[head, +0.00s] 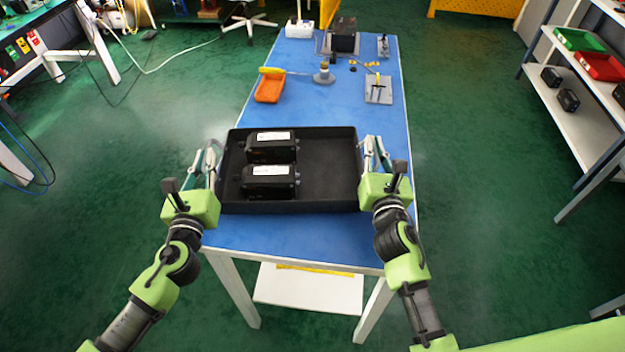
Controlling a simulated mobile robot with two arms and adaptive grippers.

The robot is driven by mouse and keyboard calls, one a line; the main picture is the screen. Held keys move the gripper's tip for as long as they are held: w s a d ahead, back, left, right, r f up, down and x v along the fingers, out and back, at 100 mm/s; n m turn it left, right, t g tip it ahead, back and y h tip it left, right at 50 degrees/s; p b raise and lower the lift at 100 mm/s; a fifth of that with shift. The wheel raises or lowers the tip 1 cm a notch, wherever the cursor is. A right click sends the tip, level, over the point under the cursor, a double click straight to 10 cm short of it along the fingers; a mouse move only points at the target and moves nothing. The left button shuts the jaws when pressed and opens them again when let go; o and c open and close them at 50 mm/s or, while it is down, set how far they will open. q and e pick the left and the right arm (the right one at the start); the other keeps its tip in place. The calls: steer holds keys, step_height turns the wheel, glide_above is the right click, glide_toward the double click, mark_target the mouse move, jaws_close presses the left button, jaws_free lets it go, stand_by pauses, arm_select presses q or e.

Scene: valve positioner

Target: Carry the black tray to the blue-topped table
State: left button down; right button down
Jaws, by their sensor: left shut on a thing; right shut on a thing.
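The black tray (325,150) is over the near end of the blue-topped table (310,230). I cannot tell whether it rests on the top or hangs just above it. Two black boxes with white labels lie in its left half, a rear box (271,148) and a front box (270,182). The right half of the tray is empty. My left gripper (212,158) is shut on the tray's left wall. My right gripper (370,150) is shut on its right wall. The fingertips partly hide both walls.
Further back on the table are an orange bin (269,90), a grey plate with a dark tool (378,90), a small round stand (324,76) and a black device (343,37). A shelf (575,110) with trays stands at right. Green floor is free on both sides.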

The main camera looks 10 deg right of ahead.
arm_select(q)
steer(key=shift+a+f+b, duration=0.2)
steer(key=shift+f+b, duration=0.4)
arm_select(e)
steer(key=shift+d+f, duration=0.25)
steer(key=shift+f, duration=0.4)
arm_select(q)
steer(key=c, duration=2.2)
jaws_free()
arm_select(e)
steer(key=c, duration=2.3)
jaws_free()
arm_select(q)
steer(key=shift+o, duration=0.6)
arm_select(e)
steer(key=shift+o, duration=0.6)
arm_select(q)
steer(key=shift+s+d, duration=0.1)
arm_select(e)
steer(key=shift+s+a, duration=0.1)
steer(key=shift+a, duration=0.05)
